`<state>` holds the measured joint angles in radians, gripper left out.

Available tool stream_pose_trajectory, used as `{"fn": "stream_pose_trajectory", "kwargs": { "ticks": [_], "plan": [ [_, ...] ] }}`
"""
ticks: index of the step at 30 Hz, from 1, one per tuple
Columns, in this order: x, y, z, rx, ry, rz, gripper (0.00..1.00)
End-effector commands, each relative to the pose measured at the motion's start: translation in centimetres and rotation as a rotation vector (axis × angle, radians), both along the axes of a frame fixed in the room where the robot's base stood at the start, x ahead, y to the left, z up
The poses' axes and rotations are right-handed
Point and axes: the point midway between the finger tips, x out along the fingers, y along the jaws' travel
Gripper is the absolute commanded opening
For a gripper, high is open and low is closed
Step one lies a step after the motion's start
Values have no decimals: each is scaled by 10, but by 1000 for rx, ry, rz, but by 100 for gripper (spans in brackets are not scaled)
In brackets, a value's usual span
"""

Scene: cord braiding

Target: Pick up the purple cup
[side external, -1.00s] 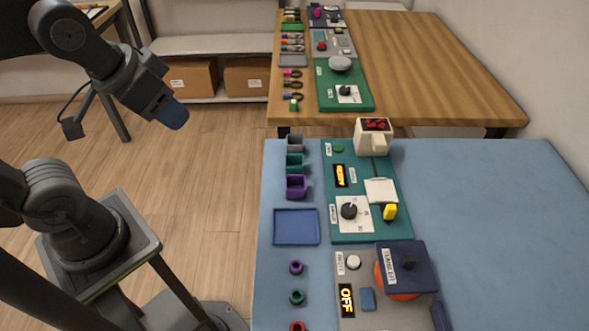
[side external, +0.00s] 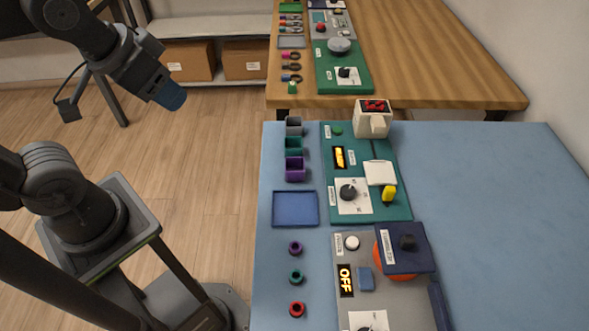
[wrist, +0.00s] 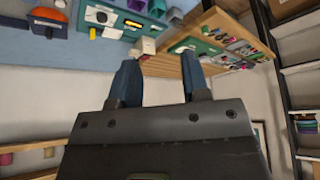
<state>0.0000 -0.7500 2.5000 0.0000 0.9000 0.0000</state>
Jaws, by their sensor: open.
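The purple cup (side external: 295,169) stands on the blue table, nearest the camera in a short column of cups. The teal cup (side external: 294,147) and the grey cup (side external: 294,126) stand behind it. My gripper (side external: 171,97) is in the air to the left of the table, well apart from the cups. In the wrist view its two blue fingers (wrist: 160,80) stand apart with nothing between them. A small purple shape at the top edge of the wrist view looks like the purple cup (wrist: 138,5).
A teal panel (side external: 372,207) and a grey panel (side external: 391,310) with controls lie to the right. A white device (side external: 372,120) stands behind. The table's right side is clear.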

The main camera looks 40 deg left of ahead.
Motion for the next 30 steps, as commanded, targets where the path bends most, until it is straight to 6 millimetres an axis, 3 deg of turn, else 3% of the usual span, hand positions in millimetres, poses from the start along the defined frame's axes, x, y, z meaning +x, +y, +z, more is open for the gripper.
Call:
{"fn": "stream_pose_trajectory", "kwargs": {
  "ticks": [7,19,26,30],
  "plan": [
    [0,0,0,0,0,0,43],
    [0,0,0,0,0,0,81],
    [0,0,0,4,1,-5,81],
    [11,-2,-2,70,30,-110,81]
  ]
}}
